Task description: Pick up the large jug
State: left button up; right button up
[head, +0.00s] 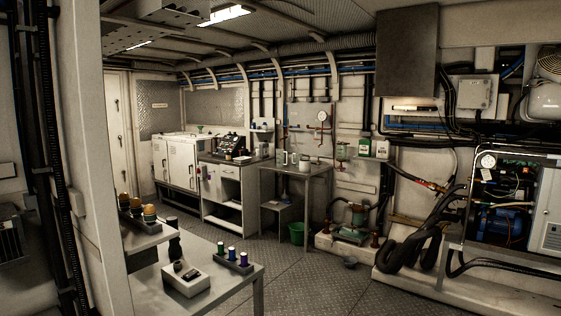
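I cannot tell for certain which thing is the large jug. Several small pale vessels stand upright on the metal table (310,172) by the back wall; the rightmost one (304,162) looks whitish and wide. Two labelled containers, a green and white one (364,147) and a pale one (382,149), stand on a small wall shelf to the right. All are far off and too small to make out handles or spouts. Neither of my grippers is in view.
A near bench (215,264) at lower left holds a white device (187,281) and several coloured cylinders. Dark hoses (405,240) and machinery fill the right side. The middle floor (290,275) is clear.

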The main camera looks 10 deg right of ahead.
aim_at(279, 152)
jog(key=i+l+z, duration=0.15)
jog(key=i+z, duration=0.8)
jog(key=i, duration=0.15)
jog(key=i+l+z, duration=0.15)
jog(key=i, duration=0.9)
jog(key=i+l+z, duration=0.1)
jog(key=i, duration=0.9)
